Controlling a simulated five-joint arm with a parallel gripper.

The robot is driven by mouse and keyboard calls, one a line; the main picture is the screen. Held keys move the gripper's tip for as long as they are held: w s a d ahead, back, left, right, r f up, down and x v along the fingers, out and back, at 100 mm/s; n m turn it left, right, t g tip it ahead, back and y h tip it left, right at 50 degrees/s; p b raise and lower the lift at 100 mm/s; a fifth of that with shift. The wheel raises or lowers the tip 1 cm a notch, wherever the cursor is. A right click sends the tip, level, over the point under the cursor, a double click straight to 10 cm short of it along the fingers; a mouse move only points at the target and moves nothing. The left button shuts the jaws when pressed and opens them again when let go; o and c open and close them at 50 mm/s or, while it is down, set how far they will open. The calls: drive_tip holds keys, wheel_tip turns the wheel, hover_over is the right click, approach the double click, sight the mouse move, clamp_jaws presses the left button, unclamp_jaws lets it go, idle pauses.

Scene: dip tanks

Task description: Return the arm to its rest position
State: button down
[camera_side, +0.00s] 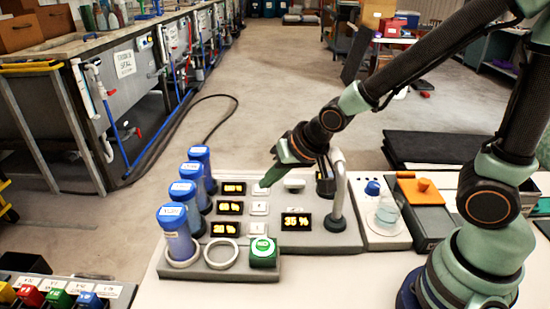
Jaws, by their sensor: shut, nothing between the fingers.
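My gripper (279,161) is shut and empty. It hangs above the grey panel (305,265) with displays, near its back edge, pointing down and to the left. My arm reaches in from the upper right, and its base stands on the white table at the lower right. I cannot tell from this view how high the fingertips are above the panel.
Several blue-capped tubes (178,222) stand along the panel's left side. An empty ring (221,253) and a green-capped item (263,251) are at its front. A metal post (338,185) rises near the gripper. A beaker (388,214) stands to the right. White table in front is clear.

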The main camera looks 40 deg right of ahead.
drive_tip(key=s+d+r+n+g+h, duration=0.1)
drive_tip(key=s+d+r+n, duration=0.2)
drive_tip(key=s+d+r, duration=0.6)
drive_tip(key=shift+s+r+n+h, duration=0.15)
drive_tip(key=shift+r+n+h, duration=0.2)
drive_tip(key=shift+r, duration=0.55)
